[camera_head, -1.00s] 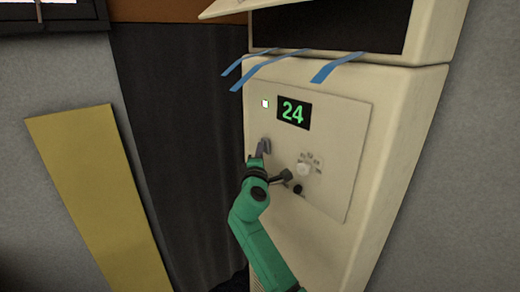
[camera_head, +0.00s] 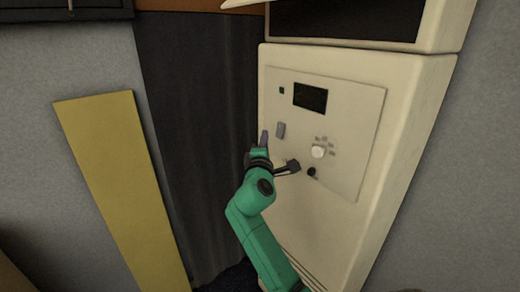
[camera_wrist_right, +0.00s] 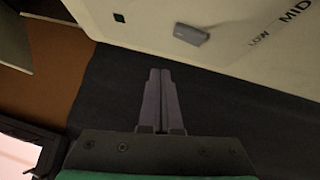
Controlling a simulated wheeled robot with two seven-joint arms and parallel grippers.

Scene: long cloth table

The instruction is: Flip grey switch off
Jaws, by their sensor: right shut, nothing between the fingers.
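The grey switch (camera_head: 281,130) is a small lever on the cream control panel (camera_head: 350,100), below a dark display (camera_head: 310,97). It also shows in the right wrist view (camera_wrist_right: 191,35), above and right of my fingertips. My right gripper (camera_head: 264,138) is shut and empty, just left of the switch and apart from it. Its closed fingers (camera_wrist_right: 159,85) point at the dark wall area in the wrist view. The small indicator (camera_head: 281,90) above the switch is dark. My left gripper is not in view.
A white knob (camera_head: 318,151) with markings and a black knob (camera_head: 311,172) sit right of the switch. A yellow board (camera_head: 120,180) leans at the left. A dark panel (camera_head: 195,130) is behind my right arm, with free room between.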

